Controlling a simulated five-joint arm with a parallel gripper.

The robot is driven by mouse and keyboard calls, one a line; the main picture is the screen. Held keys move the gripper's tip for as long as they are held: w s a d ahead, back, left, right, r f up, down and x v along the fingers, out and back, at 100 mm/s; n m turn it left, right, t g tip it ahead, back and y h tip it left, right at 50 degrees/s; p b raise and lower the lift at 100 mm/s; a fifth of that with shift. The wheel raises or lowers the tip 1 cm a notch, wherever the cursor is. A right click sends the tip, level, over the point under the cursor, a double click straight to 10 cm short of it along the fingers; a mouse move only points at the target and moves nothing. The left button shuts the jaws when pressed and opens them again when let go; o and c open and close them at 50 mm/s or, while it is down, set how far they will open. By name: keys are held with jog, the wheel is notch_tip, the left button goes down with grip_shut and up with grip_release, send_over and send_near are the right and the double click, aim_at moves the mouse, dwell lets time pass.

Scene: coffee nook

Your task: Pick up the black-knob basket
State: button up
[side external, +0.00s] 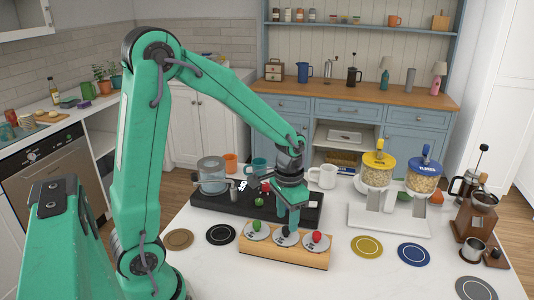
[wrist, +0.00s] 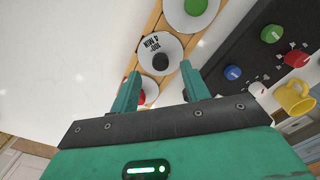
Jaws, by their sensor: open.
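Three round basket tops with knobs sit in a row in a wooden holder (side external: 270,257) on the white counter. The black-knob basket (side external: 286,240) is in the middle, between the green-knob basket (side external: 257,231) and the red-knob basket (side external: 316,242). My gripper (side external: 290,220) points down just above the middle one. In the wrist view my gripper (wrist: 160,69) is open, with one finger to each side of the black-knob basket (wrist: 146,46). Its black knob shows in the gap, and no contact is visible. The red knob is partly hidden by the left finger.
A black machine (side external: 220,200) with coloured knobs stands close behind the holder. A white mug (side external: 323,177) is behind it. Two hoppers with yellow and blue lids (side external: 378,165) stand right. Flat round coasters (side external: 367,246) lie on both sides. The front counter is clear.

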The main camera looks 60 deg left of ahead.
aim_at(287, 228)
jog(key=shift+f, duration=1.6)
grip_shut()
